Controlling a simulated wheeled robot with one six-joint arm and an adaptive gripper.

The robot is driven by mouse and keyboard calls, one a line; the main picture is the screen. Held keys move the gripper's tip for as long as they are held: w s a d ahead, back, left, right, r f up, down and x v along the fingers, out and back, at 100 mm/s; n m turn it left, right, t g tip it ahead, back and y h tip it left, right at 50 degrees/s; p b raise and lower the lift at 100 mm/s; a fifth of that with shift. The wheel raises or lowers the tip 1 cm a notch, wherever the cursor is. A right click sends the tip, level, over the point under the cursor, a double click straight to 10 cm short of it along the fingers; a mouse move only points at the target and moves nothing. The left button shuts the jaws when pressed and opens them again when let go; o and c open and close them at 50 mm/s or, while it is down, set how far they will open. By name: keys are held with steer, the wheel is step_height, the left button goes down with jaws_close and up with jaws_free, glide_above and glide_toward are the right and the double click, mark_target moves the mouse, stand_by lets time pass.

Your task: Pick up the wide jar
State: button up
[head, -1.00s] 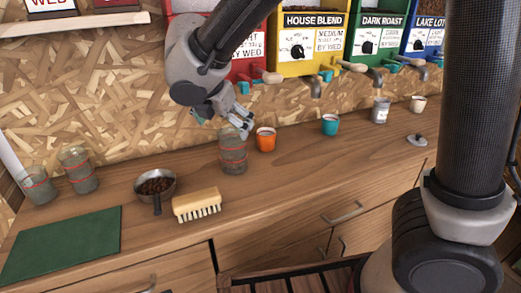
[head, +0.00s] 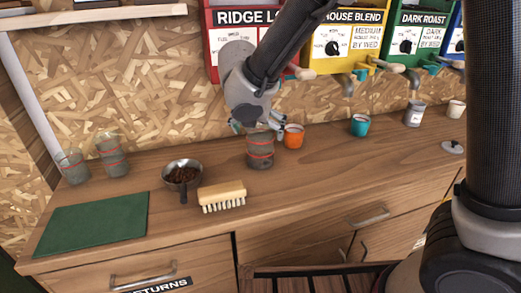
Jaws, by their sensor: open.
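Three glass jars with red bands stand on the wooden counter. One jar (head: 260,153) stands in the middle, right under my gripper (head: 258,125). Two more stand at the left: a short one (head: 73,168) and a taller one (head: 112,155). I cannot tell for sure from this view which is the wide jar. My gripper is open and points down at the top of the middle jar. Its fingertips are partly hidden, and I cannot tell whether they touch the jar.
An orange cup (head: 293,137) stands close to the right of the middle jar. A brush (head: 222,195) and a scoop of beans (head: 183,174) lie in front and left. A green mat (head: 92,222) covers the left front. A teal cup (head: 359,126) is further right.

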steer(key=shift+w+f, duration=0.15)
steer(key=shift+f, duration=0.05)
steer(key=c, duration=1.7)
steer(key=shift+o, duration=0.2)
